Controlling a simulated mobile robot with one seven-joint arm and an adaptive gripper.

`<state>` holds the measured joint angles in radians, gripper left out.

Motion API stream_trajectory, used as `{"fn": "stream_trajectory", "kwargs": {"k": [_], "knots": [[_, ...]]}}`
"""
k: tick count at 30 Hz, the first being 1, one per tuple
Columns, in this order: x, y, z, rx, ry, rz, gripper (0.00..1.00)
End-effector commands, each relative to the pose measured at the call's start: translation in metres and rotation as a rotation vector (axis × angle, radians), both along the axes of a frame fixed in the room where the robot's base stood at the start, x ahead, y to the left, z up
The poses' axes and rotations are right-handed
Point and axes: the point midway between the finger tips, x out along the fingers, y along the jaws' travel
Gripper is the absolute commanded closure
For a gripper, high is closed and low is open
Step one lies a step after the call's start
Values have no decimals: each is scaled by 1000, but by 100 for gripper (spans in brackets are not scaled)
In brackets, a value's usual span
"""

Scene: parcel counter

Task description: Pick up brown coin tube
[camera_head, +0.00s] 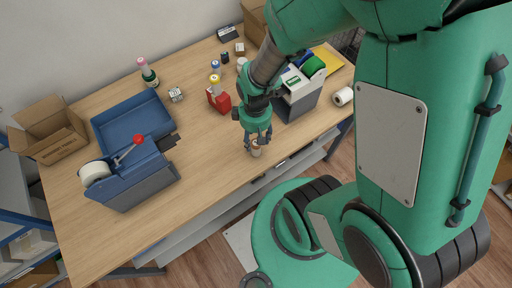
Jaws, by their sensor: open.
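A small brownish thing (256,153), which looks like the coin tube, stands near the front edge of the wooden counter. My gripper (257,147) points down right over it, with its fingers at the top of the thing. The gripper is open. The fingers hide part of the thing, and I cannot tell whether they touch it.
A grey machine (297,100) stands close right of my gripper. A red container (218,101) is behind-left. A blue tray (130,125) and tape dispenser (135,180) stand at left, beside a cardboard box (52,132). The counter's front middle is clear.

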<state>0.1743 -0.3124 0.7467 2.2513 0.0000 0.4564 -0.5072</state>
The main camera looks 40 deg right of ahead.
Motion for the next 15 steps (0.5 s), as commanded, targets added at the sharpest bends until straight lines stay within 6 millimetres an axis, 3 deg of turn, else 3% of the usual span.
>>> {"fn": "stream_trajectory", "kwargs": {"k": [7,15], "knots": [[0,0,-11,0,0,0,48],[-1,-1,-42,0,2,0,48]]}}
